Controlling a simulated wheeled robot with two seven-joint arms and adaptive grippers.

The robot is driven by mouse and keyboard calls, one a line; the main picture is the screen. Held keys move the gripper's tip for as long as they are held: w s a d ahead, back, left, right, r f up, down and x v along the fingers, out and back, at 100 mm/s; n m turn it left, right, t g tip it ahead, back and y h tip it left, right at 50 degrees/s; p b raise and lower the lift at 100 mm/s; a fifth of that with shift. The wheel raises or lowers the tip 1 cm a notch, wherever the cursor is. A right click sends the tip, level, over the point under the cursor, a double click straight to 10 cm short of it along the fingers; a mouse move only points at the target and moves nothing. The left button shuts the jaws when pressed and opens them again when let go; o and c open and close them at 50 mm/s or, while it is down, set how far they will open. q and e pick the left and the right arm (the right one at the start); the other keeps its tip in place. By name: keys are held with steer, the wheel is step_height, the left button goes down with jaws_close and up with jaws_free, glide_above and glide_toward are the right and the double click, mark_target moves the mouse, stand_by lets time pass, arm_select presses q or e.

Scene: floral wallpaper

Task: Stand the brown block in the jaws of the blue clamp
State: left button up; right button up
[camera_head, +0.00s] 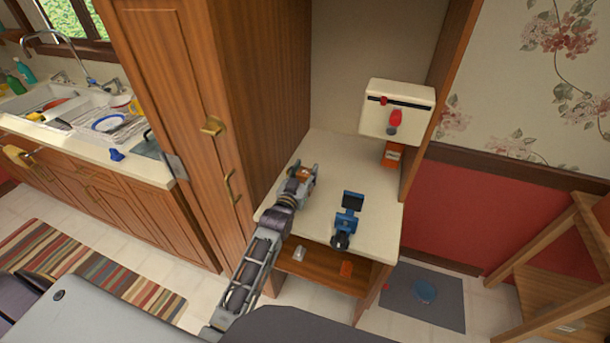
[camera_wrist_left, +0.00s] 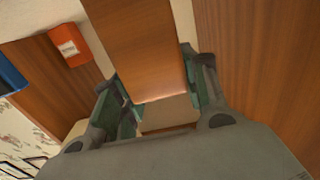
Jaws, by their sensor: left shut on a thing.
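My left gripper (camera_head: 301,178) is over the left part of the cream counter in the alcove, shut on the brown block (camera_head: 303,171). In the left wrist view, the block (camera_wrist_left: 140,50) fills the space between the two green-lined fingers (camera_wrist_left: 158,108) and extends beyond them. The blue clamp (camera_head: 347,222) stands on the counter to the right of the gripper, apart from it, with a dark plate at its top. A blue part, probably the clamp (camera_wrist_left: 10,88), shows at the left edge of the wrist view. My right gripper is out of view.
A white box-shaped device (camera_head: 397,108) with a red knob is at the back right, above an orange item (camera_head: 391,156). A tall wooden cabinet side (camera_head: 270,90) stands close left of my arm. The counter (camera_head: 373,187) beside the clamp is clear.

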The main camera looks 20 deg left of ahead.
arm_select(q)
steer(key=shift+f, duration=0.7)
steer(key=shift+f, duration=0.1)
steer(key=o, duration=1.1)
steer(key=shift+c, duration=0.2)
steer(key=shift+s, duration=0.95)
steer(key=shift+s+a+b, duration=0.2)
steer(key=shift+s+b, duration=0.25)
steer(key=shift+s, duration=4.6)
